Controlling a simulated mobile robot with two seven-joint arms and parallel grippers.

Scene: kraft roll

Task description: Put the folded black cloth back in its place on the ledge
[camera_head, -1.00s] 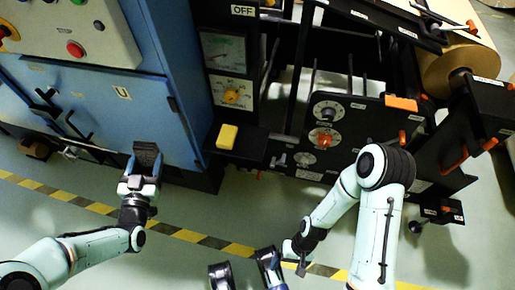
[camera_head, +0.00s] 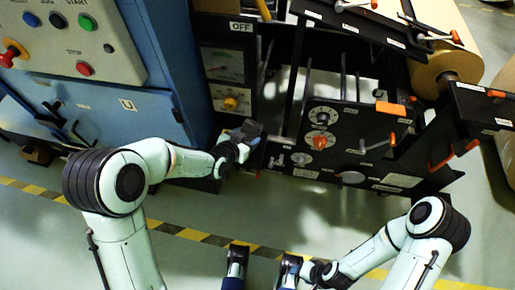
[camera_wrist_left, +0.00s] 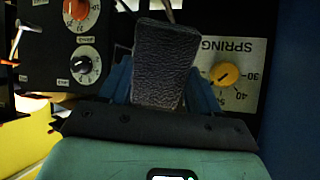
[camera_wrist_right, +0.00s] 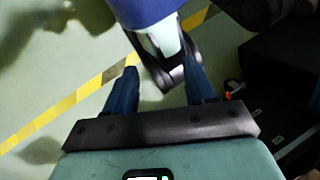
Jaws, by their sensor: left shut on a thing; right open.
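The folded black cloth (camera_head: 247,130) is held in my left gripper (camera_head: 238,140), in front of the machine and over the dark ledge (camera_head: 257,157) below the OFF panel. In the left wrist view the textured dark cloth (camera_wrist_left: 163,65) stands up between the two blue fingers (camera_wrist_left: 160,88). The cloth and gripper cover much of the ledge, so I cannot tell whether the cloth touches it. My right gripper (camera_head: 312,272) is low, over the floor. In the right wrist view its fingers (camera_wrist_right: 160,88) are apart with nothing held.
The SPRING dial (camera_wrist_left: 225,75) is just beyond the cloth, right of it in the left wrist view. A panel with dials (camera_head: 321,130) and levers is right of the ledge. A blue cabinet (camera_head: 100,110) stands left. Striped floor (camera_head: 200,237) is open in front.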

